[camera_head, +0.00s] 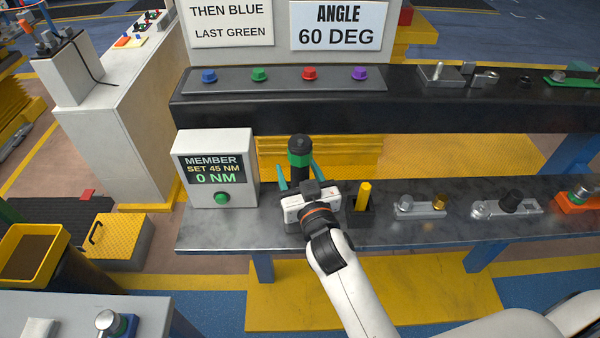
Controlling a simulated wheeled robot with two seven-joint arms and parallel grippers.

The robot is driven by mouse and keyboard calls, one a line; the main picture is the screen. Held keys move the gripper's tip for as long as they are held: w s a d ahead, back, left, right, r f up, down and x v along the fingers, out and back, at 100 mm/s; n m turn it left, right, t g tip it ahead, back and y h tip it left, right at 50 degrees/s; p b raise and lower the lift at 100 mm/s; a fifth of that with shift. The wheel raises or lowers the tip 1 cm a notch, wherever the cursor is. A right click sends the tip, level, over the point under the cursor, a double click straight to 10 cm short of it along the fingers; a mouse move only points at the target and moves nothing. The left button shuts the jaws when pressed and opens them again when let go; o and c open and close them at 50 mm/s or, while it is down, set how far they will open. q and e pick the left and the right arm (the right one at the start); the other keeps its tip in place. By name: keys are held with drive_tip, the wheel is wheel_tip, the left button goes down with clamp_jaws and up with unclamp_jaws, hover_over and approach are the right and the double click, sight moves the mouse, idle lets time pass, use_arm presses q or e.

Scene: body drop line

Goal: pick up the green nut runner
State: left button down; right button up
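The green nut runner (300,160) stands upright on the grey lower shelf, a black tool with a green band; its lower part is hidden behind my gripper. My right gripper (299,175) comes in from the lower right, its teal fingers spread to either side of the nut runner. A gap shows at the left finger; I cannot tell whether the right finger touches the tool. My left gripper is not in view.
A white torque display box (215,168) with a green button stands left of the gripper. Close on the right is a yellow tool in a dark holder (362,200). Metal fixtures (420,207) sit further right. A black upper shelf (300,105) runs behind.

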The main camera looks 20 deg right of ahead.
drive_tip(key=shift+w+f, duration=0.1)
drive_tip(key=shift+w, duration=0.25)
drive_tip(key=shift+s, duration=0.1)
drive_tip(key=shift+c, duration=0.8)
clamp_jaws()
drive_tip(key=shift+r, duration=0.2)
drive_tip(key=shift+r, duration=0.1)
drive_tip(key=shift+r, duration=0.65)
wheel_tip(320, 180, up, 16)
drive_tip(key=shift+r+b, duration=0.25)
drive_tip(key=shift+b, duration=0.25)
